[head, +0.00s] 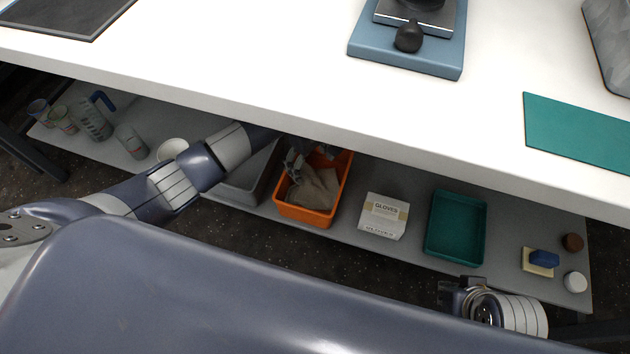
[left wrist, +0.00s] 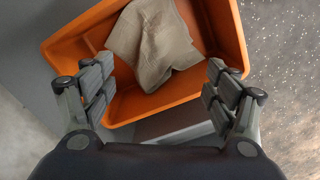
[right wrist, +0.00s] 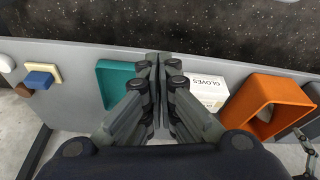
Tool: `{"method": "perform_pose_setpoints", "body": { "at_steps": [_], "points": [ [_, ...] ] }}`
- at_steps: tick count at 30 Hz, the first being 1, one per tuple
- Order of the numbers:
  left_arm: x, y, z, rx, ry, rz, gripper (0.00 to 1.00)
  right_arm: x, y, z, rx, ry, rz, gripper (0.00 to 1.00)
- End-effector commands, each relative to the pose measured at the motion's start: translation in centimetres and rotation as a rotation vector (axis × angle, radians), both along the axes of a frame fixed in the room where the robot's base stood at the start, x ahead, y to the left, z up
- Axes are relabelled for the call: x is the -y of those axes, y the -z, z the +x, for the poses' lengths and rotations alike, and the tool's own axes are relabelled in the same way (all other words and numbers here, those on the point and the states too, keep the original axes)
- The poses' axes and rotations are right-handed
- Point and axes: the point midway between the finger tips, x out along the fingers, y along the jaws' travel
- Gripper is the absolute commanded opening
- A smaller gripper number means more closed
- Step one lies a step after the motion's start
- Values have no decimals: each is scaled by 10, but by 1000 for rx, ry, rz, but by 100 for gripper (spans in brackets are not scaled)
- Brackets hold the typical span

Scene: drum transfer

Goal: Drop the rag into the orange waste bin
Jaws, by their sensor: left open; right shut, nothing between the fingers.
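The orange waste bin (head: 310,214) stands on the grey lower shelf under the white table. The tan rag (head: 313,187) lies crumpled inside it. In the left wrist view the rag (left wrist: 152,42) rests in the orange bin (left wrist: 238,52), against its inner wall. My left gripper (left wrist: 155,95) is open and empty, over the bin with the rag apart from its fingers. In the head view the left gripper (head: 296,163) is partly hidden by the table edge. My right gripper (right wrist: 160,68) is shut and empty, over the shelf near the glove box.
A white glove box (head: 383,215) and a teal tray (head: 455,228) stand right of the bin. A grey bin (head: 245,178) stands left of it. A sponge with a blue block (head: 541,260) lies farther right. The table edge (head: 250,112) overhangs the shelf.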

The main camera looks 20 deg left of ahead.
Motion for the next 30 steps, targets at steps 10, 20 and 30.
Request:
{"method": "perform_pose_setpoints", "body": {
  "at_steps": [10,20,30],
  "points": [
    [0,-12,0,1,0,0,80,0,-9,0,0,0,0,0],
    [0,-35,0,0,0,0,80,-2,2,9,-8,0,2,0],
    [0,-47,0,1,0,1,80,-3,35,14,-29,-3,0,0]
  ]
}}
